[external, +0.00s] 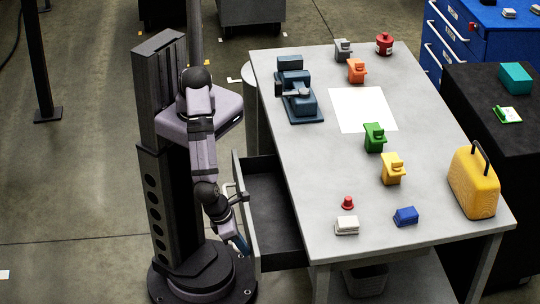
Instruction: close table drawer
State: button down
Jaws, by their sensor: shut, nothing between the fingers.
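The table drawer (268,196) is pulled out from the left side of the grey table (420,225). Its dark inside looks empty. The drawer's grey front panel (248,222) faces my arm. My gripper (240,243) is low on the outer side of this panel, close to its near end. It is shut with nothing in it. Whether it touches the panel cannot be told from this view.
On the tabletop are a blue vise (297,96), a white sheet (362,109), a yellow case (474,183) and several small coloured parts. A blue cabinet (470,45) and a black bench (500,140) stand to the right. Floor at left is open.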

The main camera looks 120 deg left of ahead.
jog(key=w+a+p, duration=0.2)
jog(key=w+a, duration=0.7)
dwell(0.4)
